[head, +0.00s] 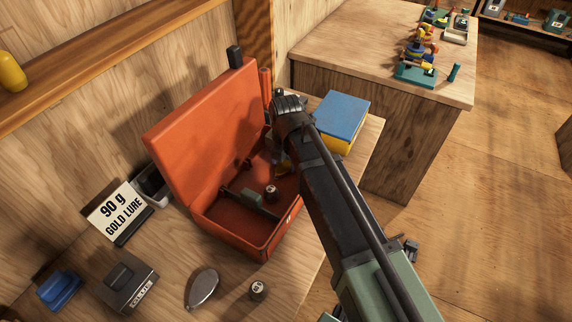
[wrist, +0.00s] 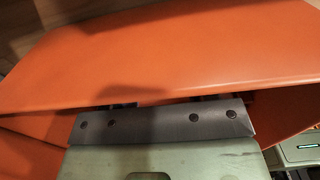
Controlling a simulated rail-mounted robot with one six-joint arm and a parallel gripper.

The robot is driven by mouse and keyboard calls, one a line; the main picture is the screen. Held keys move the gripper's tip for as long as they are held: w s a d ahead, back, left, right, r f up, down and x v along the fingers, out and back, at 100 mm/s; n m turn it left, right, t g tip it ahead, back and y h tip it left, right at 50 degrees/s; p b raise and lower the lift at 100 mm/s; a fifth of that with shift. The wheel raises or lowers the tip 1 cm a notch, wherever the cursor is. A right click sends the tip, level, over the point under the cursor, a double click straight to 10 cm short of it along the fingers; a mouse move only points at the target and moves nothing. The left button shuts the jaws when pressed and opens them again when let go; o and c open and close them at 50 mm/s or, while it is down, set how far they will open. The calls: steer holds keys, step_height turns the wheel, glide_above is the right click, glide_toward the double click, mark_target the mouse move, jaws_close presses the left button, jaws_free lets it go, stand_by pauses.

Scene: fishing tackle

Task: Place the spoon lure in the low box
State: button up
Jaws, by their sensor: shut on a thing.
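My gripper (head: 281,158) is over the inside of the open orange box (head: 228,228), near its right wall. It is shut on a small gold-coloured thing, mostly hidden by my arm; I cannot tell if this is the spoon lure. In the wrist view the orange box's surface (wrist: 170,60) fills most of the picture, and the fingertips and held thing are hidden. An oval silvery piece shaped like a spoon lure (head: 202,287) lies on the bench in front of the box. I cannot tell which container is the low box.
A small round weight (head: 270,191) and a dark bar (head: 250,203) lie inside the orange box. A sign (head: 116,213) reads "90 g GOLD LURE". Another weight (head: 257,290), a blue block (head: 60,290) and a dark device (head: 129,279) stand in front. A blue-topped box (head: 342,112) is behind my arm.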

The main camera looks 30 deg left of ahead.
mark_target(286, 163)
steer(key=shift+f, duration=0.2)
steer(key=o, duration=1)
steer(key=shift+c, duration=0.2)
steer(key=shift+r, duration=0.1)
step_height(286, 163, up, 12)
steer(key=p, duration=1.2)
steer(key=shift+r, duration=0.25)
steer(key=shift+f, duration=0.1)
